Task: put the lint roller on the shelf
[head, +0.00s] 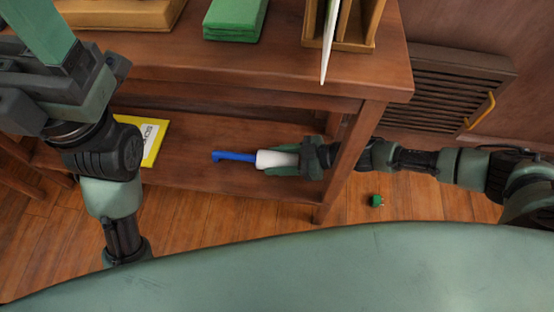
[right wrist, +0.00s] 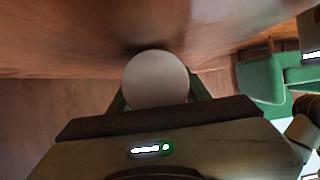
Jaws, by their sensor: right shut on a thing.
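The lint roller has a blue handle (head: 232,156) and a white roll (head: 275,159). It lies sideways over the lower shelf (head: 205,178) of the wood bookcase, handle to the left. I cannot tell whether it touches the shelf. My right gripper (head: 290,160) reaches in from the right, past the bookcase's front right post, and is shut on the white roll. In the right wrist view the roll's round end (right wrist: 157,80) shows between the fingers. My left gripper (head: 45,45) is raised at the upper left, partly cut off; its jaw opening is not clear.
A yellow book (head: 155,140) lies on the lower shelf to the left. The top board (head: 270,65) overhangs the shelf and holds a green book (head: 233,18) and a wood holder (head: 358,30). A small green object (head: 376,201) lies on the floor, right of the post.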

